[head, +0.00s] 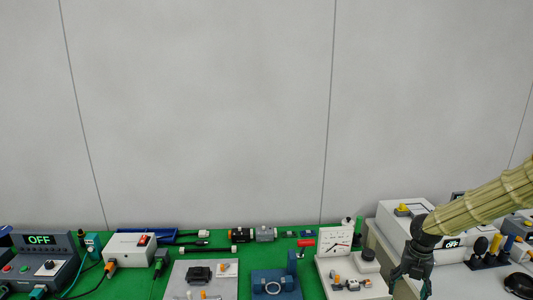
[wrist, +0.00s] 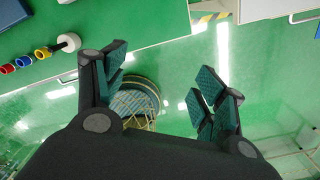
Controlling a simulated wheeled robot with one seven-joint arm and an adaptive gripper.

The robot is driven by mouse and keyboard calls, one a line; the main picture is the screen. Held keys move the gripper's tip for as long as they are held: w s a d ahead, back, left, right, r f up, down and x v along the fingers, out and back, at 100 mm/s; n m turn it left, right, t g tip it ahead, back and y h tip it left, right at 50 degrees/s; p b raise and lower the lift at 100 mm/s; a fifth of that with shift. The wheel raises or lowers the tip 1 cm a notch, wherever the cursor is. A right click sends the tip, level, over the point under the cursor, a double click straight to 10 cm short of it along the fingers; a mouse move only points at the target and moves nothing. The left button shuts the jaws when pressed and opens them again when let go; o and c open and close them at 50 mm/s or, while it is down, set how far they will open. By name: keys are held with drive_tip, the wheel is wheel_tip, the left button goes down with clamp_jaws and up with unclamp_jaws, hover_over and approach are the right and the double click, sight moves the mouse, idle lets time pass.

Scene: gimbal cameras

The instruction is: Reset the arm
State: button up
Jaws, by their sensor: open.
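My gripper (head: 412,274) hangs at the lower right of the head view, at the end of my arm in its ribbed tan sleeve. It points down in front of the grey-white benches. In the wrist view my gripper (wrist: 160,100) has its two teal-padded fingers spread wide apart. The jaws are open and empty.
A green bench top (head: 245,248) carries an OFF control box (head: 43,262), a dial gauge (head: 336,243) and a blue fixture (head: 275,284). A white box (head: 404,212) stands near my arm. The wall above is bare.

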drive_tip(key=s+a+f+m+y+b, duration=0.1)
drive_tip(key=s+a+f+m+b, duration=0.1)
drive_tip(key=s+a+f+m, duration=0.75)
drive_tip(key=s+a+f+m+y+b, duration=0.2)
drive_tip(key=s+a+f+m, duration=0.3)
drive_tip(key=s+a+f, duration=0.5)
drive_tip(key=s+f+m+h+b, duration=0.1)
drive_tip(key=s+f+m, duration=0.5)
drive_tip(key=s+m, duration=0.2)
drive_tip(key=s+f+m+h+b, duration=0.2)
drive_tip(key=s+f+m, duration=0.4)
drive_tip(key=s, duration=0.5)
drive_tip(key=shift+s+a+f+m, duration=0.2)
drive_tip(key=shift+a+m, duration=0.2)
drive_tip(key=shift+m, duration=0.85)
